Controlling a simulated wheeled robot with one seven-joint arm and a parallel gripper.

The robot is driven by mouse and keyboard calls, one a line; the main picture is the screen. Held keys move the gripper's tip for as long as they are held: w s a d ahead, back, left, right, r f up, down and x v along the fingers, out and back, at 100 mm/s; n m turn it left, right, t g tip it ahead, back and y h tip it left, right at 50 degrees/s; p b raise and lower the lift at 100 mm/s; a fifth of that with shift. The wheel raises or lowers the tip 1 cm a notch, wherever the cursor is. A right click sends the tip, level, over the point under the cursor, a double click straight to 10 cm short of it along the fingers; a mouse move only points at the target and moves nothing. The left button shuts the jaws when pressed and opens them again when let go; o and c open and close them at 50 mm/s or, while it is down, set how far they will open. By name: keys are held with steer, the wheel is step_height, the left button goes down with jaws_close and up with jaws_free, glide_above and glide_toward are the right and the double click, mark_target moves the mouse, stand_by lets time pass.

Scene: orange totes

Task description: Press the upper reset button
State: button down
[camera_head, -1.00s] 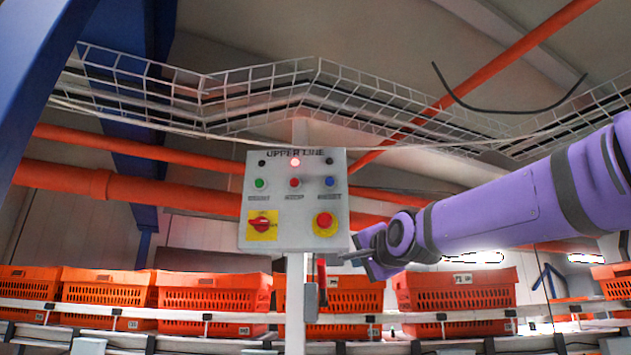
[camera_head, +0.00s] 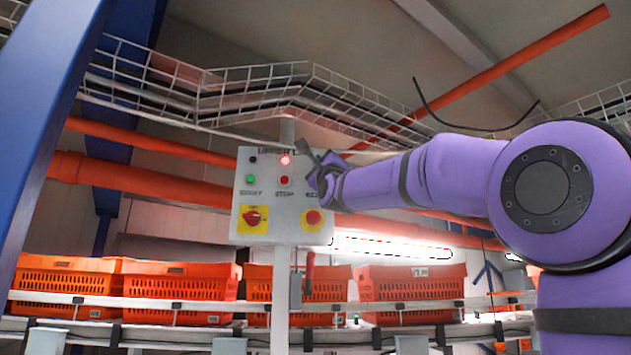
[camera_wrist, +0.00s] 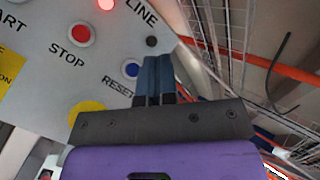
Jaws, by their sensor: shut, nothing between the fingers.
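The grey control panel (camera_head: 283,212), labelled UPPER LINE, stands on a post. In the wrist view its blue button (camera_wrist: 131,69), labelled RESET, shows just left of the fingers. In the head view that button is hidden behind my gripper (camera_head: 318,165), which is in front of the panel's right side. In the wrist view my gripper (camera_wrist: 156,62) is shut and empty, its dark fingers together. The fingertips are beside the blue button and below a small black knob (camera_wrist: 151,41). I cannot tell whether they touch the panel.
A red STOP button (camera_head: 284,181), a green button (camera_head: 250,179) and a lit red lamp (camera_head: 285,160) sit to the left. Below are a red rotary switch (camera_head: 252,218) and a red mushroom button (camera_head: 313,217) on yellow. Orange totes (camera_head: 180,292) line a shelf behind.

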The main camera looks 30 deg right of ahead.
steer(key=w+d, duration=0.4)
steer(key=w, duration=0.3)
steer(key=shift+w, duration=0.4)
steer(key=shift+w+d, duration=0.1)
stand_by(2.0)
steer(key=shift+w+d, duration=0.15)
steer(key=shift+w, duration=0.1)
steer(key=shift+w+d, duration=0.2)
steer(key=shift+w, duration=0.25)
stand_by(0.9)
steer(key=shift+s, duration=0.15)
steer(key=shift+s+a, duration=0.4)
steer(key=shift+s, duration=0.2)
steer(key=shift+s+a, duration=0.4)
steer(key=shift+s, duration=0.35)
steer(key=shift+s+a, duration=0.4)
steer(key=shift+s, duration=0.35)
steer(key=shift+s+a, duration=0.4)
steer(key=shift+s, duration=0.35)
